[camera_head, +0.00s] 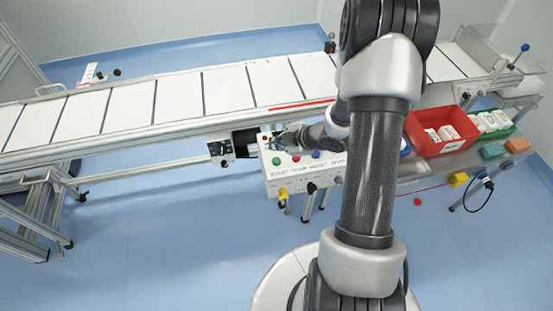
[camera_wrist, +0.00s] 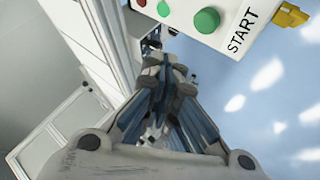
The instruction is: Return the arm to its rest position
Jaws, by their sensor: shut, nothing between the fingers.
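My arm rises through the right middle of the head view and bends down toward a white control box (camera_head: 305,178). My gripper (camera_head: 285,139) is at the box's back edge, close to the coloured buttons; contact cannot be told there. In the wrist view my gripper (camera_wrist: 167,68) is shut and empty, its fingers together. The box (camera_wrist: 262,22) shows at the top of that view, with a green button (camera_wrist: 207,19) and the word START. The fingertips appear beside and below the box's edge, apart from the green button.
A conveyor (camera_head: 180,98) with white panels runs behind the box. To the right are a red bin (camera_head: 440,145) with white packs, a green bin (camera_head: 505,133), and teal (camera_head: 492,151) and orange (camera_head: 517,145) blocks. Blue floor (camera_head: 160,230) is open at front left.

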